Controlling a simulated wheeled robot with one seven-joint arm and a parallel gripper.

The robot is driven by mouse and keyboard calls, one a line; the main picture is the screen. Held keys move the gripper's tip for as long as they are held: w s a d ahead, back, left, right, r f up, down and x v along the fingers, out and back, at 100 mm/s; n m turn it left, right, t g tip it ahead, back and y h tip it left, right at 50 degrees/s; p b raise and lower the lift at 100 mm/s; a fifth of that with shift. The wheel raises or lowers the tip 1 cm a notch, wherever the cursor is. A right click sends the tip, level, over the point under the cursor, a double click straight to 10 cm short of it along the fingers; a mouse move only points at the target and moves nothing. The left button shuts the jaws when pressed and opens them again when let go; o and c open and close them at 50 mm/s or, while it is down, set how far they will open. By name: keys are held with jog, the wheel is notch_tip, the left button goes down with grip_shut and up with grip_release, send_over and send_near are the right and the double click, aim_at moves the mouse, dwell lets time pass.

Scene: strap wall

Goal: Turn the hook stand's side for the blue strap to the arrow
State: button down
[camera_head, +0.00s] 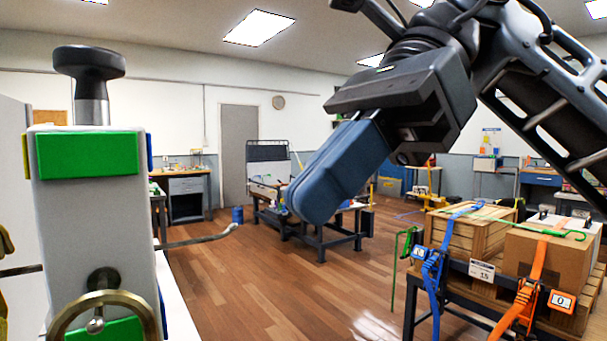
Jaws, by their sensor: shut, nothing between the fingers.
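The hook stand (90,220) is a grey upright block at the left, close to me. Its front side carries green panels and a brass ring (105,305). A thin blue panel edge (149,150) shows on its right side and a yellow edge (25,157) on its left. A black knob (88,62) tops it. A dark hook (200,238) sticks out to the right. I cannot make out an arrow. My gripper (308,205) has blue fingers shut and empty, raised right of the stand and apart from it. The blue strap (432,270) hangs over a wooden crate at right.
A dark rack (480,318) at the right bears the wooden crate (455,236) and a cardboard box (528,262) with an orange strap (535,275). A green strap (500,218) lies across them. Open wood floor (290,295) lies between stand and rack. Workbenches stand behind.

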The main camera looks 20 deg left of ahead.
jog(key=s+a+f+p, duration=0.2)
jog(key=s+a+f, duration=0.2)
jog(key=s+a, duration=0.3)
jog(key=shift+f, duration=0.2)
jog(key=shift+s+f, duration=0.1)
dwell(0.3)
jog(key=shift+s+a+m+t+b, duration=0.2)
jog(key=shift+m+t+b, duration=0.1)
jog(key=shift+m+b, duration=0.15)
jog(key=shift+s+y, duration=0.1)
jog(key=shift+y, duration=0.2)
